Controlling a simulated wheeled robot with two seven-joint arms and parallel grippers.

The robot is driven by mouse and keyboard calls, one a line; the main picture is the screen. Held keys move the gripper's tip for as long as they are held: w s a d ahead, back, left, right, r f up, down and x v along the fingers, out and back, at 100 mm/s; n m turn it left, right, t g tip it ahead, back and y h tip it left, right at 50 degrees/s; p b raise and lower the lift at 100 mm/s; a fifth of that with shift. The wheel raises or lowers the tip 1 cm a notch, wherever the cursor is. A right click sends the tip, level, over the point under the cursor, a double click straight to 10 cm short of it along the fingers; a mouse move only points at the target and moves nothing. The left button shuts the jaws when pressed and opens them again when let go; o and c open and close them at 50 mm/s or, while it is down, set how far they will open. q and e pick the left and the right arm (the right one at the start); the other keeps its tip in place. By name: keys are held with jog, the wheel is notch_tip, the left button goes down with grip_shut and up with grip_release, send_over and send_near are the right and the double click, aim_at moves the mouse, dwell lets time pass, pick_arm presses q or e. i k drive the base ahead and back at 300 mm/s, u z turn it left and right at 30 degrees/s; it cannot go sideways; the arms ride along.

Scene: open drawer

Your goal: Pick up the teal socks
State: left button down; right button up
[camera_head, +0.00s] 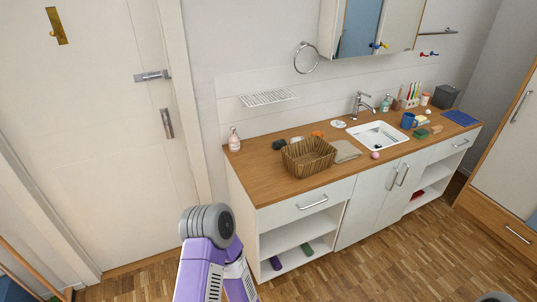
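I cannot clearly make out the teal socks. A small dark green-teal bundle (279,144) lies on the wooden counter at the back left corner of the wicker basket; it is too small to tell what it is. A green rolled item (307,249) lies on the bottom open shelf of the cabinet, to the right of a dark purple one (276,263). My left arm, purple and grey, rises at the bottom, left of the cabinet; its gripper does not show. My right gripper does not show either.
The wicker basket (309,157) stands on the counter (258,185), with a folded grey-beige cloth (346,151) to its right. A soap bottle (234,140) is at the left end. The sink (378,135) is farther right. The drawer (308,204) below the basket is shut.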

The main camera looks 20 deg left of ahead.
aim_at(277, 144)
jog(key=u, duration=0.7)
jog(key=i, duration=1)
jog(key=u, duration=0.6)
